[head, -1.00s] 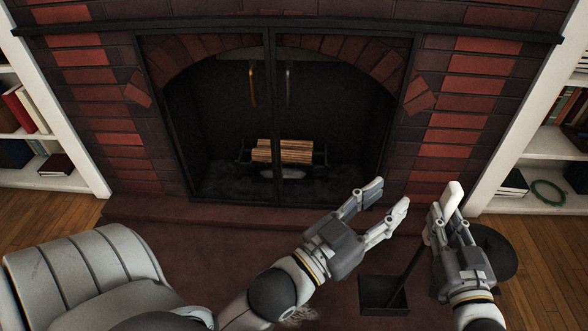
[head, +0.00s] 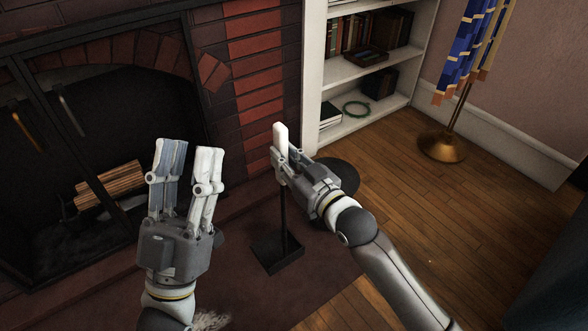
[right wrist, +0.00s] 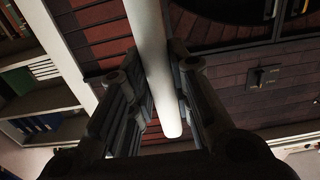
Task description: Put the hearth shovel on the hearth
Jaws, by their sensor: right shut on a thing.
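The hearth shovel has a white handle (head: 280,138), a thin black shaft and a flat black pan (head: 277,253). My right gripper (head: 283,168) is shut on the handle. The shovel hangs nearly upright, pan down, over the dark red-brown floor area; I cannot tell whether the pan touches it. The right wrist view shows the white handle (right wrist: 152,60) between the fingers. The hearth (head: 240,205) is the red-brown strip along the fireplace front, left of the shovel. My left gripper (head: 190,160) is open and empty in front of the fireplace.
The fireplace holds a stack of logs (head: 110,187). A round black object (head: 345,177) is partly hidden behind my right gripper. A white bookcase (head: 350,95) and a brass-based stand (head: 443,145) are at the back right. Wooden floor (head: 450,230) is clear at right.

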